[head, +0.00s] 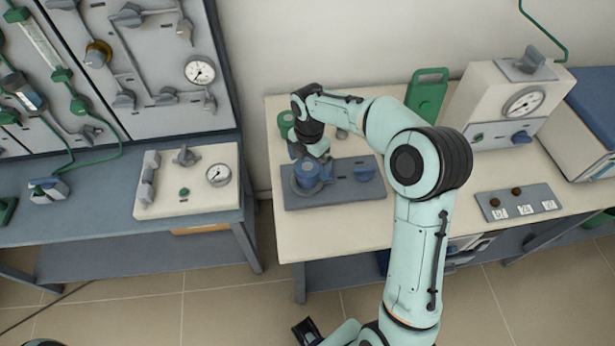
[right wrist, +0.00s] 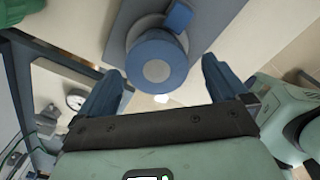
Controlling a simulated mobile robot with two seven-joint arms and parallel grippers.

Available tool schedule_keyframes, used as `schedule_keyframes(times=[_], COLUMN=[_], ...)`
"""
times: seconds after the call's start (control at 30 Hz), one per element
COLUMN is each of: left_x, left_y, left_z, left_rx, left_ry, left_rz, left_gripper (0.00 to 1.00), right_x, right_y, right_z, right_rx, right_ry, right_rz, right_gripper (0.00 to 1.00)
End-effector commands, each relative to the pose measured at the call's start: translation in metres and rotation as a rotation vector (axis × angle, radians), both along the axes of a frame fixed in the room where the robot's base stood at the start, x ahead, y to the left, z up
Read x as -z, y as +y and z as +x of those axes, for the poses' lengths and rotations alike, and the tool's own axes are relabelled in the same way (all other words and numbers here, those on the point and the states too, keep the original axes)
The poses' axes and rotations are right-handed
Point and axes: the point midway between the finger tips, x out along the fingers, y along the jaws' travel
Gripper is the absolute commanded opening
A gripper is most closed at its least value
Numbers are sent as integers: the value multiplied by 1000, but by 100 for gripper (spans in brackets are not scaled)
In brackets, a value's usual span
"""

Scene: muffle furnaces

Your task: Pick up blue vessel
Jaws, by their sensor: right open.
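The blue vessel (head: 307,176) is a short round pot with a paler round centre on top. It stands upright on a grey plate (head: 345,192) on the right bench. In the right wrist view the blue vessel (right wrist: 157,65) shows a blue block-like handle on its upper right side. My right gripper (head: 310,154) is just behind and above the vessel, partly hidden by its own wrist. In the right wrist view the right gripper (right wrist: 165,88) is open, its two blue fingers apart with the vessel between and beyond their tips. It holds nothing.
A smaller blue piece (head: 364,172) sits on the plate's right. A green vessel (head: 287,124) stands behind, near my wrist. A green upright panel (head: 427,94), a gauge box (head: 515,105) and a grey button panel (head: 518,202) are to the right. The bench front is clear.

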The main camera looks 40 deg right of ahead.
Motion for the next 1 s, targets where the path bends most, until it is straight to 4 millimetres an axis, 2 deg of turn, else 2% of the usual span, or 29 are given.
schedule_keyframes(times=[0.1,0.27,0.57,0.8,1.0], left_x=[0,2,2,2,2], left_y=[0,0,0,0,0], left_z=[0,-1,-1,-1,-1], left_rx=[0,0,0,0,0], left_ry=[0,1,1,1,1], left_rz=[0,0,0,0,0], left_gripper=[98,98,98,98,98], right_x=[20,41,45,43,43], right_y=[2,2,2,2,2], right_z=[2,3,4,5,5], right_rx=[-1,0,0,0,0], right_ry=[5,4,1,-3,-3], right_rz=[1,1,0,0,0], right_gripper=[100,100,100,29,29])
